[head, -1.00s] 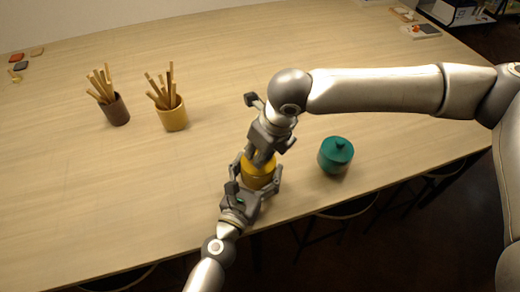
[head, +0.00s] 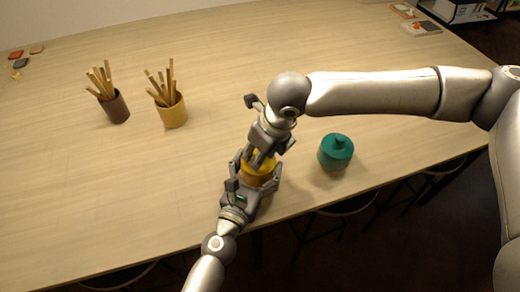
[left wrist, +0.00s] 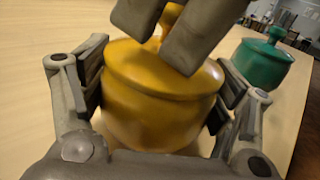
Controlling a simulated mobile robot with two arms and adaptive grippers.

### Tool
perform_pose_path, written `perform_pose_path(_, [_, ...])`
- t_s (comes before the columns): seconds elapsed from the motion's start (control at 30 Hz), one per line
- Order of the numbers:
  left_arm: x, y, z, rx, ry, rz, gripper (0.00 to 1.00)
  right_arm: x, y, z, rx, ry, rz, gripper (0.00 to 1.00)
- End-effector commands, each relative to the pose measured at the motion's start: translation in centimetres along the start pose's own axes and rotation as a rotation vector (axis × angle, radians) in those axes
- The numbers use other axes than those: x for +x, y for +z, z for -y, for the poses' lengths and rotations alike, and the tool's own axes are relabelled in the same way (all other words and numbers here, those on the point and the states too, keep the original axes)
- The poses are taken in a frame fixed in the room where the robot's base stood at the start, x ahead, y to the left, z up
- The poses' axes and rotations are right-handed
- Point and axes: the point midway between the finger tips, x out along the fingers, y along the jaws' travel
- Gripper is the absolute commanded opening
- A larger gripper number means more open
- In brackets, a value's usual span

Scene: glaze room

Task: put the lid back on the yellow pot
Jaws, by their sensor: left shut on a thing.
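The yellow pot (head: 258,178) stands near the table's front edge. In the left wrist view the yellow pot (left wrist: 155,118) is upright between the pads of my left gripper (head: 256,184), which is shut on its sides. The yellow lid (left wrist: 130,62) sits over the pot's mouth, with no clear gap at its rim. My right gripper (head: 262,160) comes down from above; in the left wrist view its fingers (left wrist: 170,35) are shut on the lid's knob, which is partly hidden between them.
A teal lidded pot (head: 335,153) stands to the right, close to the front edge. A brown cup (head: 117,108) and a yellow-brown cup (head: 173,115), both with wooden sticks, stand at left. Stools are below the front edge.

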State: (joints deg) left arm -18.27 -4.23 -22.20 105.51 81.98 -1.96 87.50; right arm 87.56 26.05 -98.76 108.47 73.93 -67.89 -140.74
Motion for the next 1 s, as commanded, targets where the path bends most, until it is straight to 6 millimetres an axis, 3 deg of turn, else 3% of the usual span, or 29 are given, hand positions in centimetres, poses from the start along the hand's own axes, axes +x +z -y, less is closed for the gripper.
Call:
perform_pose_path(0.33, [0.0,-0.1,0.0,0.0,0.0,-0.002,0.38,-0.1,0.0,0.0,0.0,0.0,0.0,0.46])
perform_pose_path(0.47, [0.0,-0.1,0.0,0.0,0.0,-0.002,0.38,-1.0,0.1,0.1,0.001,-0.001,0.001,0.46])
perform_pose_path(0.8, [0.0,-0.1,0.0,0.0,0.0,-0.002,0.38,-7.8,0.1,0.1,0.0,-0.002,0.004,0.46])
perform_pose_path(1.0, [0.0,-0.1,0.0,0.0,0.0,-0.002,0.38,-10.9,0.1,0.1,0.001,-0.001,0.002,0.46])
